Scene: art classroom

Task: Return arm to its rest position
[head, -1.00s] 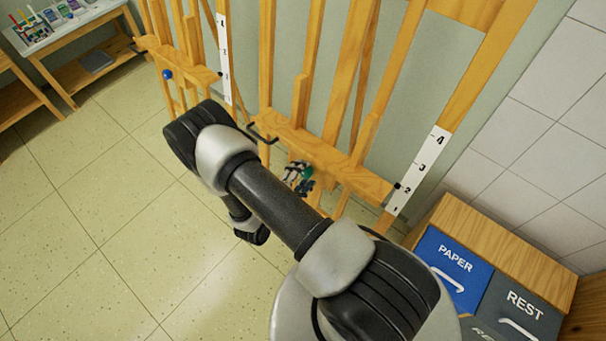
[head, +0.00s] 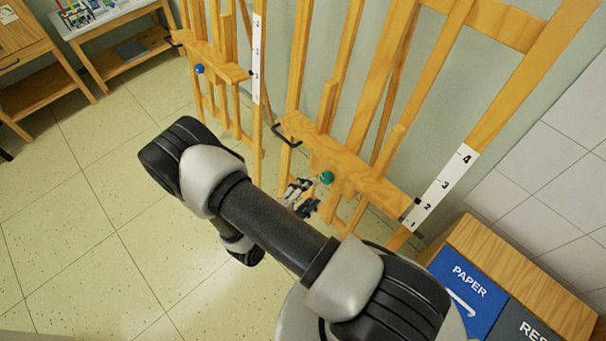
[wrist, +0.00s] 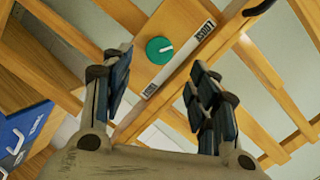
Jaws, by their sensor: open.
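My arm reaches across the head view toward a wooden easel (head: 350,168). My gripper (head: 302,196) shows small beyond my arm, just below and left of a round green knob (head: 327,178) on the easel. In the wrist view my gripper (wrist: 158,68) is open, with its two dark fingers wide apart and nothing between them. The green knob (wrist: 158,50) shows there beyond the fingertips, with a light mark on its face. The knob looks apart from both fingers. Part of my forearm hides the floor below.
A second easel with a blue knob (head: 199,69) stands to the left. A bin cabinet (head: 530,262) with a blue PAPER front stands at the lower right. A table with art supplies (head: 105,20) is at the upper left. The tiled floor (head: 75,230) at left is clear.

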